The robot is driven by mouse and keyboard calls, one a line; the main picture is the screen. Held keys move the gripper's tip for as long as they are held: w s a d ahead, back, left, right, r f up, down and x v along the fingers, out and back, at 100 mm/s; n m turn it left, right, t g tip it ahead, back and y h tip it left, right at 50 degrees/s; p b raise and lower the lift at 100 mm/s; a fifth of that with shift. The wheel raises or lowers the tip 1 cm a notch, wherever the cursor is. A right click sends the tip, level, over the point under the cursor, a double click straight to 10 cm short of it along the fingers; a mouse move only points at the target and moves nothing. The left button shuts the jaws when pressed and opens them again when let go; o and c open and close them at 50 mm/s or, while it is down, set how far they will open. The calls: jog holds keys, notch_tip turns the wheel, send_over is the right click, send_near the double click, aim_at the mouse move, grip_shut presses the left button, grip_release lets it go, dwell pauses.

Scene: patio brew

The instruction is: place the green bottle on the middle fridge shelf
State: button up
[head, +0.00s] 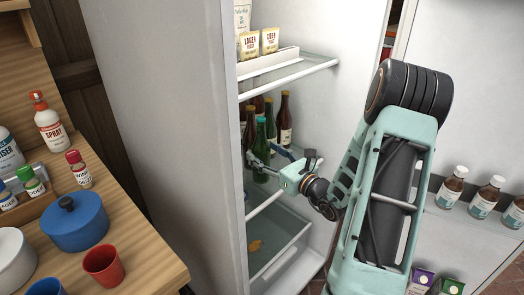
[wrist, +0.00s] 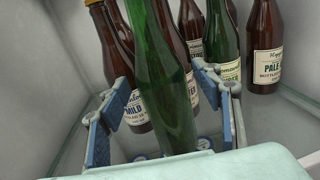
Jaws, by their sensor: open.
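The green bottle (head: 261,148) is upright among the bottles on the middle fridge shelf (head: 264,203). Its base seems to be at shelf level, but I cannot tell for sure that it touches. My gripper (head: 269,160) reaches in from the right with a finger on each side of the bottle. In the wrist view, the green bottle (wrist: 163,75) stands between the spread blue-grey fingers of my gripper (wrist: 162,90). A gap shows on each side. The bottle's lowest part is hidden behind my gripper's body.
Brown bottles (wrist: 265,45) and another green bottle (wrist: 222,45) stand close behind. The upper shelf (head: 300,72) holds cartons. A clear drawer (head: 275,250) is below. The open door (head: 465,110) with bottles is at right; a wooden counter (head: 140,235) is at left.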

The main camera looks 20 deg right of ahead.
jog(key=p+v, duration=0.1)
jog(key=v, duration=0.9)
jog(key=shift+s, duration=0.3)
